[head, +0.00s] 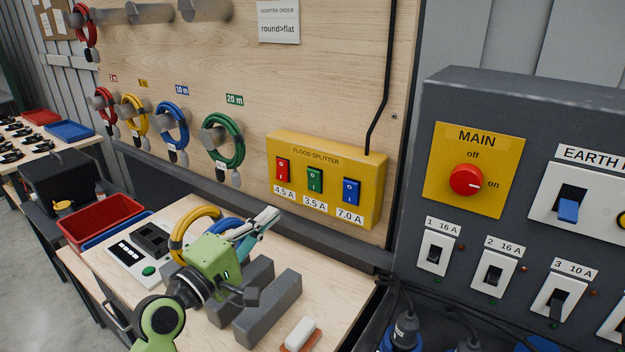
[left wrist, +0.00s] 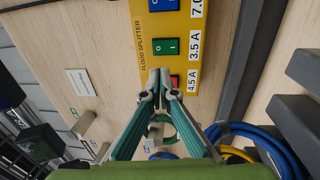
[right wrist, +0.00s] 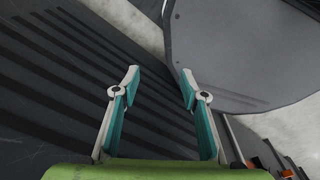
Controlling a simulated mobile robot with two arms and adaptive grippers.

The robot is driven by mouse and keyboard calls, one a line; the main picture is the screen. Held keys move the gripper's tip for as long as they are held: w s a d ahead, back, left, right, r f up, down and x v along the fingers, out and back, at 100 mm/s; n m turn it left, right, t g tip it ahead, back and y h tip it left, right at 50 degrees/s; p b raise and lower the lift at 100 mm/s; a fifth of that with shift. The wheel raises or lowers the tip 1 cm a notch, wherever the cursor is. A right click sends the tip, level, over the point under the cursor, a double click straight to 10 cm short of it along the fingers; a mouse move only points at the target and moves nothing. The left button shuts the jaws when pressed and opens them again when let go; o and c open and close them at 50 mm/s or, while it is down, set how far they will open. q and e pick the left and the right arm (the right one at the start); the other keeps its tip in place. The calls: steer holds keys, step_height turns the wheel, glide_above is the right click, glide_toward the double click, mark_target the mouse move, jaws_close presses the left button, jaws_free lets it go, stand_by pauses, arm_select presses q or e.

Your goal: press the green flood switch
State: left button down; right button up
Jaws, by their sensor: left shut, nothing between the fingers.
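The green flood switch (head: 315,180) is the middle one of three rockers on the yellow flood splitter box (head: 372,165), labelled 3.5 A, between a red switch (head: 283,170) and a blue switch (head: 351,190). My left gripper (head: 272,214) is shut and empty, below and left of the box in the head view. In the left wrist view its closed tips (left wrist: 160,76) appear just below the green switch (left wrist: 166,46), beside the red switch (left wrist: 175,81). I cannot tell their distance from the panel. My right gripper (right wrist: 158,80) is open and empty, over a dark ribbed surface.
A wooden bench (head: 345,290) with grey blocks (head: 268,306) and coiled cables lies below the box. Coloured cable coils hang on the wooden wall left of it. A dark breaker cabinet (head: 460,95) juts out at the right. A black cord (head: 385,80) runs down to the box.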

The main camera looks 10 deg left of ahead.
arm_select(q)
steer(key=p, duration=0.2)
glide_toward(313, 176)
steer(key=p+x, duration=0.2)
steer(key=x, duration=0.4)
steer(key=shift+r, duration=0.15)
steer(key=shift+w+d, duration=0.25)
steer(key=shift+w, duration=0.25)
arm_select(e)
steer(key=shift+s+a+r, duration=0.15)
steer(key=shift+s+r, duration=0.05)
steer(key=shift+r, duration=0.5)
steer(key=shift+s+a+r, duration=0.1)
steer(key=shift+s+r, duration=0.15)
steer(key=shift+r, duration=0.4)
steer(key=shift+s+a+r, duration=0.15)
steer(key=shift+s+r, duration=0.05)
steer(key=shift+r, duration=0.5)
